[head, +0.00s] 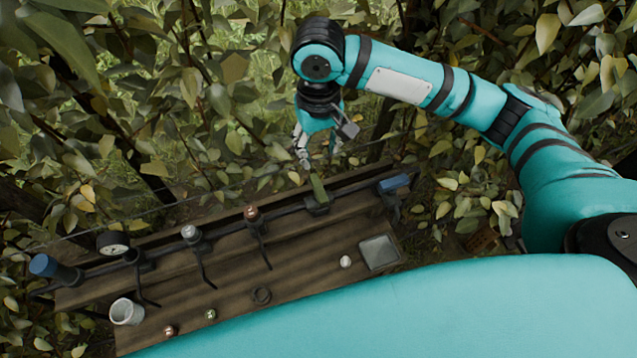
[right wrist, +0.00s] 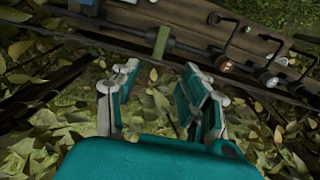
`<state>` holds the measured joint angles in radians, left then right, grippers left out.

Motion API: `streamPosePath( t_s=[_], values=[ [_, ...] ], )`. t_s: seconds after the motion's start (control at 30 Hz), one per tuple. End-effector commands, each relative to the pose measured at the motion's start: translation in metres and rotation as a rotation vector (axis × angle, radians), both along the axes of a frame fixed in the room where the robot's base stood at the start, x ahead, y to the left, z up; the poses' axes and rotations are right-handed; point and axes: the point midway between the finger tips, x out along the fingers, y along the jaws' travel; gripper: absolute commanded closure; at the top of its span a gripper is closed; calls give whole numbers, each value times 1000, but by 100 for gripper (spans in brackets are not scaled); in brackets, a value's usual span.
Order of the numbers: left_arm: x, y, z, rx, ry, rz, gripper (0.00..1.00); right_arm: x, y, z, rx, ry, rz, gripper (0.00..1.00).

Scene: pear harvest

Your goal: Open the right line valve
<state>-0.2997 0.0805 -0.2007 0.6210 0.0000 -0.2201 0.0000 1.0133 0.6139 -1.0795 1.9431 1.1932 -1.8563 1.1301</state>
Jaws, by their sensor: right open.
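The right line valve has a flat green handle (head: 318,188) on a dark body, near the right end of the dark line along the bench. The handle stands crosswise to the line. It also shows in the right wrist view as a green bar (right wrist: 161,42) ahead of the fingers. My right gripper (head: 318,153) is above and behind the valve in the head view, pointing down, apart from the handle. Its fingers (right wrist: 163,88) are spread with nothing between them. My left gripper is not in view.
The wooden bench (head: 225,285) carries a gauge (head: 113,243), blue end caps (head: 394,183), several dark hooked fittings, a white cup (head: 126,312), a grey square tray (head: 379,252) and a dark ring (head: 261,295). Leafy branches crowd around the right arm. A thin wire runs behind the bench.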

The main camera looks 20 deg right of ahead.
Motion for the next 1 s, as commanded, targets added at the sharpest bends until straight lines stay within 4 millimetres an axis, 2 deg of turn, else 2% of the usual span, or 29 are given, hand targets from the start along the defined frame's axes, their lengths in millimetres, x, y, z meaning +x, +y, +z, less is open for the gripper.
streamPosePath(
  t_s=[0.1,0.5,0.7,1.0],
  values=[
    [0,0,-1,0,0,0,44,-1,-1,-28,-2,4,0,56],
    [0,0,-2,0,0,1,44,-1,-1,-111,-1,1,1,56],
    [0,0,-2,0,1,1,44,0,0,-133,0,-2,3,56],
    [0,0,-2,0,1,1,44,0,0,-139,1,-2,3,56]
  ],
)
